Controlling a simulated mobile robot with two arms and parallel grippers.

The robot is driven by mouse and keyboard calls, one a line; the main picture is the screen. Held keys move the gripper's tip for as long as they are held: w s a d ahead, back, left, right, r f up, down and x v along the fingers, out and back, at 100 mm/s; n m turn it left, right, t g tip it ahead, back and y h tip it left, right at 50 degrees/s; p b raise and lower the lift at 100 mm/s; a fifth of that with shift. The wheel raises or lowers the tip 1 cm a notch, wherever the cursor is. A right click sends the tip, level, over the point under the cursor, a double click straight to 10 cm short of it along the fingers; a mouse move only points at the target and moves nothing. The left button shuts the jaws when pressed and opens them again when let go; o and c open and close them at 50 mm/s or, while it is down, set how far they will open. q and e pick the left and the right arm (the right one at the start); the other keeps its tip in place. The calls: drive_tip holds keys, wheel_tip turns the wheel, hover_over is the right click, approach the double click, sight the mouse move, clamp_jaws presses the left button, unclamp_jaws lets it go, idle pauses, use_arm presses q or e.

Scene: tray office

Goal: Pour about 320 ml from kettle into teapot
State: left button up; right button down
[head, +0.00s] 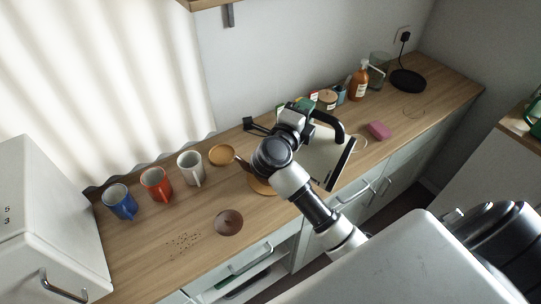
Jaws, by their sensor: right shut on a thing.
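My right gripper (304,117) is shut on the black handle of the kettle (322,153). The kettle has a pale body and a black bottom edge. It is raised above the counter and tilted, with its bottom toward the lower right. A dark brown part of the teapot (243,164) shows left of my wrist, by a round wooden mat (261,187). My arm hides most of the teapot, the kettle's spout and any stream. A brown lid (228,222) lies on the counter in front. My left gripper is not in view.
Blue (121,202), orange (157,185) and white (190,168) mugs stand at the left, near a small wooden dish (222,155). The black kettle base (408,81) is empty at the far right. An amber bottle (359,80) and a pink block (379,130) stand nearer.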

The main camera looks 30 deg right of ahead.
sight(317, 119)
drive_tip(key=shift+w+a+r+n+p, duration=0.25)
drive_tip(key=shift+w+a+n+p, duration=0.1)
drive_tip(key=shift+w+p, duration=0.2)
drive_tip(key=shift+w+a+r+n+p, duration=0.25)
drive_tip(key=shift+w+n+p, duration=0.15)
drive_tip(key=shift+p, duration=0.25)
idle(2.0)
